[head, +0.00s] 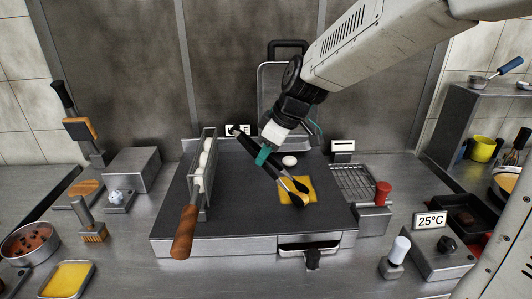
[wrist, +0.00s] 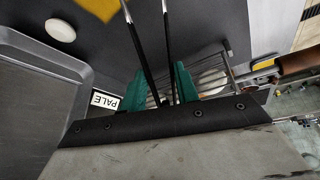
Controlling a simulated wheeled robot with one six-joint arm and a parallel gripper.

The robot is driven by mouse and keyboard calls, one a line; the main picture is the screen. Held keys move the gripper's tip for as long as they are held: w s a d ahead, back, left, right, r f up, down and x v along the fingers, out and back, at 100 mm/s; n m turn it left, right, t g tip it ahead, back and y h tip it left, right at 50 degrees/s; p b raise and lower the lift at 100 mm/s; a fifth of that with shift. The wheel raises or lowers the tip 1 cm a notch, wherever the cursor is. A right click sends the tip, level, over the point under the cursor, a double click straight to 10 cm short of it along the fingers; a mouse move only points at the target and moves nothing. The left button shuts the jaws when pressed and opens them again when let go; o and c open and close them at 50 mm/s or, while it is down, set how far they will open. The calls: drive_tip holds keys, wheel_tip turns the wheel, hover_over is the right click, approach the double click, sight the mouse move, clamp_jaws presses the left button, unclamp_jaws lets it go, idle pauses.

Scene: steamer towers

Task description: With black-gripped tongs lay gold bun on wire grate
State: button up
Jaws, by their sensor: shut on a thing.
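My gripper (head: 266,150) is shut on the black-gripped tongs (head: 271,170); its teal fingers also show on them in the wrist view (wrist: 165,90). The tongs slant down to the right, their tips over a yellow square (head: 289,183) on the dark plate. A small gold-tan shape (head: 300,199) shows at the tips, perhaps the gold bun; I cannot tell whether the tips touch or grip it. A pale bun (head: 289,160) lies just behind, also in the wrist view (wrist: 61,31). The wire grate (head: 352,181) is to the right of the tips, with nothing seen on it.
A wire rack (head: 208,172) with pale buns and a wooden handle (head: 184,232) stands at the left of the plate. A metal tray (head: 268,105) leans behind. A red cup (head: 383,192) stands beside the grate. The plate's front middle is clear.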

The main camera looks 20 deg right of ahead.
wheel_tip(320, 180, up, 7)
idle(0.8)
idle(1.0)
drive_tip(key=w+d+f, duration=0.1)
drive_tip(key=w+d, duration=0.3)
drive_tip(key=d, duration=0.4)
drive_tip(key=w+d+f, duration=0.2)
drive_tip(key=w+d, duration=0.1)
drive_tip(key=d, duration=0.6)
drive_tip(key=w+d+f, duration=0.1)
drive_tip(key=w+d, duration=0.3)
drive_tip(key=d, duration=0.4)
drive_tip(key=shift+s+f, duration=0.1)
drive_tip(key=shift+f, duration=2.9)
drive_tip(key=shift+f, duration=0.75)
